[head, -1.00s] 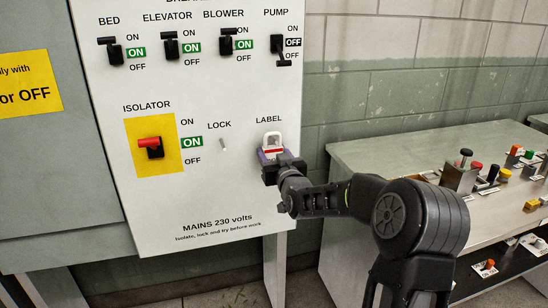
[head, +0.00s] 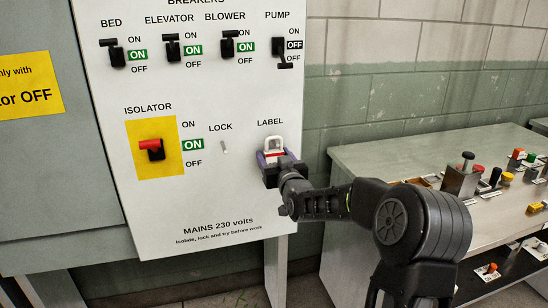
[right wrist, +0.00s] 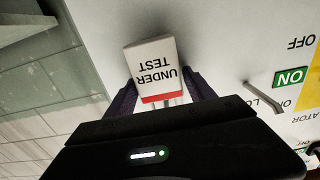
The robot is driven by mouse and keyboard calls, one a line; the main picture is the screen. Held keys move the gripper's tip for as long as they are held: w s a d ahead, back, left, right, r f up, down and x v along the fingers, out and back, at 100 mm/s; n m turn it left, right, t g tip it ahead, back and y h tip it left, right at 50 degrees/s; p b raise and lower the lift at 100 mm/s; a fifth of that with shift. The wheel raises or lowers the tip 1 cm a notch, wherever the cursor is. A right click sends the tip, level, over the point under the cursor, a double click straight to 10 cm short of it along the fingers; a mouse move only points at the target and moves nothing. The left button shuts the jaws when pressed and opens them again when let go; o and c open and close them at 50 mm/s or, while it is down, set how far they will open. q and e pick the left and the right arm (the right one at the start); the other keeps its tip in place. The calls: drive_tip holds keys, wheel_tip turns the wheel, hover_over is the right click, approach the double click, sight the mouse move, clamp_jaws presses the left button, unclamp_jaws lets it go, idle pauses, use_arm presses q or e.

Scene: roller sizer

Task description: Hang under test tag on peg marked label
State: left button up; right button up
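The under test tag (head: 275,145) is white with a red band. It stands upright against the white panel just below the word LABEL. In the right wrist view the tag (right wrist: 152,66) appears upside down, its UNDER TEST text readable. The peg marked LABEL is hidden by the tag, so I cannot see how the loop sits on it. My right gripper (head: 275,157) is at the tag's lower end. Its purple fingers (right wrist: 163,95) stand apart on either side of the tag, with gaps showing beside it. My left gripper is out of view.
The panel (head: 225,185) carries a LOCK peg (head: 225,147), the red isolator handle (head: 150,145) on a yellow plate and a row of breaker switches (head: 172,47). A bench (head: 375,155) with buttons and small parts stands at right.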

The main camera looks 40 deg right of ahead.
drive_tip(key=shift+o, duration=1.4)
drive_tip(key=b+v, duration=0.1)
drive_tip(key=v, duration=0.6)
drive_tip(key=shift+s+a, duration=0.15)
drive_tip(key=shift+s, duration=0.25)
